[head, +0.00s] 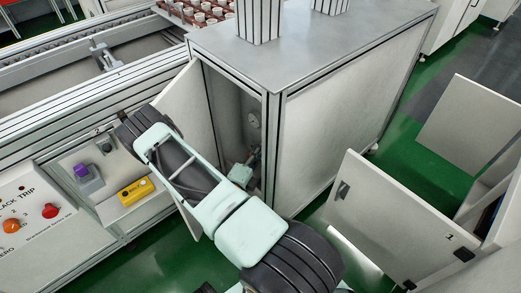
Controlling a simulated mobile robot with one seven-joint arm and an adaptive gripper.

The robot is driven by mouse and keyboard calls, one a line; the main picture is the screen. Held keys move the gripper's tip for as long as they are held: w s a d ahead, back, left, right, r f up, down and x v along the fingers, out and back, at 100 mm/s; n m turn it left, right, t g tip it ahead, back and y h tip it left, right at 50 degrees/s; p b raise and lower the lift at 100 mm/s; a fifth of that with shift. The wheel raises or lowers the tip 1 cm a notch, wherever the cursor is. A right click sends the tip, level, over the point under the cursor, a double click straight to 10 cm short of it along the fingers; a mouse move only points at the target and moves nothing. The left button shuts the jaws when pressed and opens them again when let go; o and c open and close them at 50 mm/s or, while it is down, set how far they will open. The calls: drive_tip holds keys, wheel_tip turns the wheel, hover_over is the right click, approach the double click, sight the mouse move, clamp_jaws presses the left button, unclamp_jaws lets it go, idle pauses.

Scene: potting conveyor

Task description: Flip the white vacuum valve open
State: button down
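An open cabinet (224,100) stands in the middle of the head view, under a grey metal top. A small pale round fitting (254,120) sits on its inner wall. I cannot tell whether this is the white vacuum valve, and no valve lever shows clearly. My gripper (254,154) is small and dark, low in the cabinet opening, below the round fitting and seemingly apart from it. A mint-coloured part of my arm is just behind it. The fingers are too small to tell whether they are open or shut. My arm covers part of the opening's lower left.
The cabinet door (190,115) stands open on the left. A panel left of it carries a yellow box (136,191), a purple knob (81,170) and a red button (50,211). A white door marked 1 (395,220) stands at right. Green floor (410,165) lies between.

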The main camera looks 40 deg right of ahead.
drive_tip(key=shift+s+r+m+g+h+b, duration=0.45)
drive_tip(key=shift+m+g+h+b, duration=0.45)
drive_tip(key=shift+m, duration=2.75)
drive_tip(key=shift+s+r+m+g+h+b, duration=0.45)
drive_tip(key=shift+m+g+h, duration=0.7)
drive_tip(key=shift+m, duration=2.45)
drive_tip(key=shift+s+r+m+g+h+b, duration=0.4)
drive_tip(key=shift+m+g+h+b, duration=0.5)
drive_tip(key=shift+m, duration=2.75)
drive_tip(key=shift+s+m+g, duration=0.1)
drive_tip(key=shift+m+g, duration=0.2)
drive_tip(key=shift+g, duration=0.05)
drive_tip(key=c, duration=2)
unclamp_jaws()
drive_tip(key=shift+d, duration=0.1)
drive_tip(key=v, duration=1.2)
drive_tip(key=shift+f, duration=0.2)
